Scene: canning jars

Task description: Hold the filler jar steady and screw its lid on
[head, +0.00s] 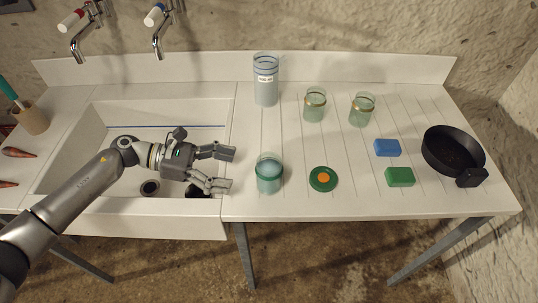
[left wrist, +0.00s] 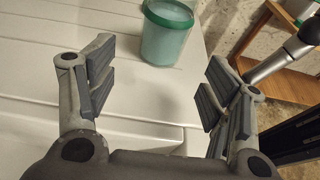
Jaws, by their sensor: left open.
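A glass jar (head: 269,176) with bluish-green contents stands upright near the counter's front edge, just right of the sink. It also shows at the top of the left wrist view (left wrist: 167,35). A round green lid (head: 323,179) with an orange centre lies flat to its right, apart from it. My left gripper (head: 226,169) is open and empty over the sink's right edge, left of the jar and not touching it. In the left wrist view the spread fingers (left wrist: 158,88) have bare white counter between them. My right gripper is not in view.
A tall labelled jar (head: 266,88) stands behind. Two smaller jars (head: 315,104) (head: 362,109) are at the back right. A blue block (head: 387,148), a green block (head: 400,177) and a black pan (head: 437,155) lie to the right. The sink (head: 90,125) is at left.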

